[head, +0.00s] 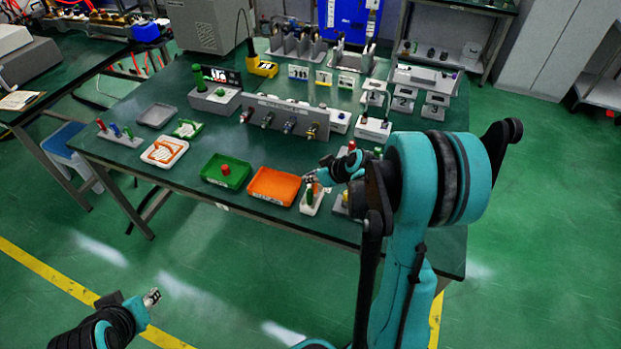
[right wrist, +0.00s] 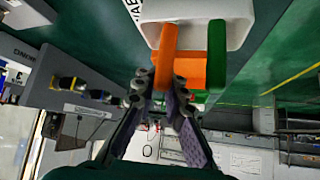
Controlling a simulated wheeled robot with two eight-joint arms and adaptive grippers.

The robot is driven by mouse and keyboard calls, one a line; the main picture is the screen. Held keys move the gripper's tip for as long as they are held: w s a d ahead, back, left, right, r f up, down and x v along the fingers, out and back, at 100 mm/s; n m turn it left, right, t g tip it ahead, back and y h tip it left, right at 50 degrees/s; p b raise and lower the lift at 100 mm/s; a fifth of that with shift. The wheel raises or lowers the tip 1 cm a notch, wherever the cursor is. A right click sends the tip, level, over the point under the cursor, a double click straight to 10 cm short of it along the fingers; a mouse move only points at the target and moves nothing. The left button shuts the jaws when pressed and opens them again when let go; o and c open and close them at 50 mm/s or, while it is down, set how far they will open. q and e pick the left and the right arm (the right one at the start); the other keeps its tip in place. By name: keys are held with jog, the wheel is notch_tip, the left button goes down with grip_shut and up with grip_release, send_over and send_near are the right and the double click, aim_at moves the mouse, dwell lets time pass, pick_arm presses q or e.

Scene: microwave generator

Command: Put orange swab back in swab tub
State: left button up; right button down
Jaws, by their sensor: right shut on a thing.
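The swab tub (head: 309,207) is a small white box at the front edge of the table, right of the orange tray. In the right wrist view the white tub (right wrist: 240,18) is at the top. My right gripper (head: 312,179) is shut on the orange swab (right wrist: 166,50), its fingertips pinching the orange part. The orange swab's far end overlaps the tub; I cannot tell whether it touches the bottom. A green swab (right wrist: 216,52) stands beside it at the tub. My left gripper (head: 151,298) is low at the left, away from the table; its opening is unclear.
The orange tray (head: 253,195) lies just left of the tub, and a green tray (head: 212,180) with a red piece lies further left. A grey panel (head: 284,105) with several connectors stands behind. Small items crowd the tub's right side, partly hidden by my arm.

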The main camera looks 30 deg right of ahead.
jog(key=shift+f, duration=0.2)
jog(key=c, duration=1.6)
grip_release()
jog(key=shift+r, duration=0.1)
jog(key=shift+s+d+r, duration=0.1)
jog(key=shift+s+r, duration=0.05)
jog(key=shift+r, duration=0.2)
jog(key=p+v, duration=0.5)
jog(key=v, duration=0.6)
jog(key=s+a+r+m+h, duration=0.1)
jog(key=s+a+r, duration=0.1)
jog(key=s+a, duration=0.2)
jog(key=s+a+r+m+h, duration=0.1)
jog(key=s+a+r, duration=0.1)
jog(key=s+a, duration=0.2)
jog(key=s+a+r+m+g, duration=0.1)
jog(key=s+a, duration=0.3)
jog(key=a, duration=0.5)
jog(key=shift+s+r+m+h, duration=0.3)
jog(key=shift+r+h, duration=0.1)
jog(key=shift+r, duration=0.35)
